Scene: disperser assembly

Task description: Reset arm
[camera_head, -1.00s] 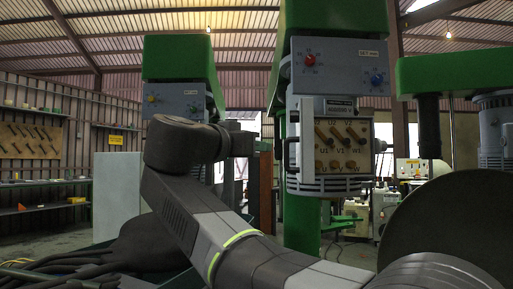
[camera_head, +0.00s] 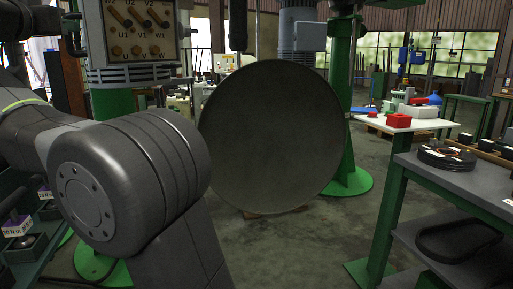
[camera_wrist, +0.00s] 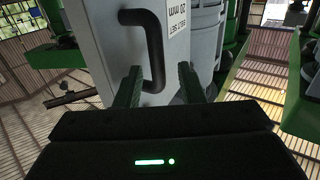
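Beyond the fingers is a light grey cover (camera_wrist: 105,35) with a black bar handle (camera_wrist: 156,45) and an upside-down label. In the head view, my dark grey arm runs along the left, and the gripper is not in view. A terminal panel (camera_head: 140,30) with brass posts and bars stands open at upper left, cut off by the top edge.
A large dark round disc (camera_head: 270,135) hides the middle of the head view. A grey-topped bench (camera_head: 460,175) with black discs stands at right. Behind it is a white table (camera_head: 405,124) with a red box (camera_head: 399,120). Floor shows between the disc and bench.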

